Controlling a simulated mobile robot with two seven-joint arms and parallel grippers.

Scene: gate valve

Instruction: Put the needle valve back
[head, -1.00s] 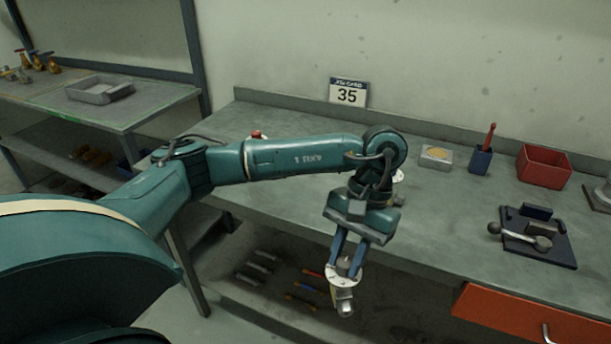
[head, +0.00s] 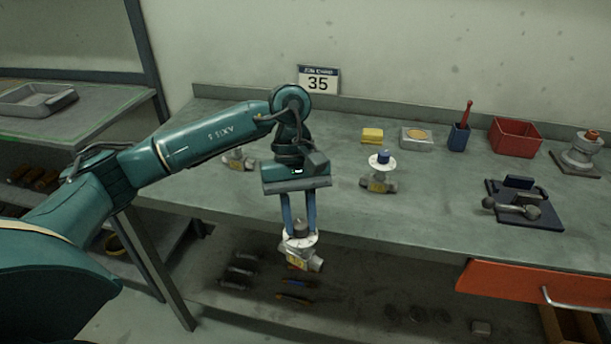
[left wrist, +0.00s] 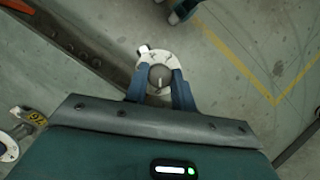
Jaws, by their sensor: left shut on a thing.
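My left gripper (head: 299,226) points down and is shut on a needle valve (head: 303,258), which has a grey knob, a white round plate and a silver body with a yellow tag. The valve hangs in the air by the bench's front edge, over the lower shelf in the picture. In the left wrist view its white plate (left wrist: 146,66) and knob show between the fingers. A similar valve with a blue knob (head: 381,172) stands on the bench. Another (head: 238,162) stands further left, its top hidden behind my arm. My right gripper is not in view.
The bench (head: 420,215) has free room in front of the blue-knobbed valve. Along it stand a yellow block (head: 372,135), a shallow dish (head: 416,138), a blue cup (head: 459,137), a red bin (head: 515,137) and a dark plate with a tool (head: 524,204). An orange drawer (head: 530,288) sticks out below.

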